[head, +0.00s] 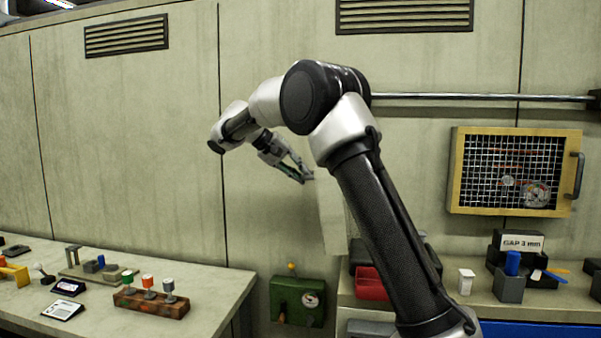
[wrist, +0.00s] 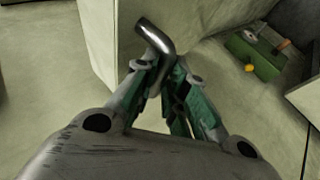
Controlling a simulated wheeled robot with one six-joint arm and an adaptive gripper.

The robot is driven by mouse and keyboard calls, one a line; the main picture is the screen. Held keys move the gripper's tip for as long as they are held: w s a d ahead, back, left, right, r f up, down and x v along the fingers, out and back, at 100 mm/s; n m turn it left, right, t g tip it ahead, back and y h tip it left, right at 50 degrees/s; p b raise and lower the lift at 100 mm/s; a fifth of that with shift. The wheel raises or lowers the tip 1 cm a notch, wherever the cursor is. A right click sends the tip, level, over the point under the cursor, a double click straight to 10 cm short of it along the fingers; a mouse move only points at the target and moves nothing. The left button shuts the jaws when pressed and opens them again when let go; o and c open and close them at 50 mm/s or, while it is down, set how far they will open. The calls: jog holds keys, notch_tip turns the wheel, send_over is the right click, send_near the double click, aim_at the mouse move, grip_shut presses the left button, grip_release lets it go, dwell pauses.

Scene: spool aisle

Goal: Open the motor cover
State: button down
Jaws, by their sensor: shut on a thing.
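A pale box-like cover (head: 331,222) stands out from the wall, partly hidden behind my arm; in the wrist view it fills the upper middle (wrist: 185,25). A bent shiny metal handle (wrist: 154,36) sticks out along its edge. My gripper (head: 303,176) is at the upper left of this cover. In the wrist view, my gripper (wrist: 163,72) is shut on the handle, with its green-padded fingers on either side of the bar. The handle's lower end is hidden between the fingers. No motor is visible beside the pale cover.
A yellow-framed mesh panel (head: 455,172) with a side handle hangs at the right. A horizontal rail (head: 470,97) runs above it. A green box (head: 285,302) with a yellow knob stands below my gripper. Benches with small parts stand left (head: 215,290) and right. The wall left of my gripper is clear.

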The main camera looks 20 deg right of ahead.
jog(key=shift+s+f, duration=0.15)
jog(key=shift+f, duration=0.3)
jog(key=c, duration=1.5)
grip_release()
jog(key=shift+d, duration=0.15)
jog(key=shift+o, duration=0.2)
jog(key=shift+r, duration=0.25)
jog(key=v, duration=1.2)
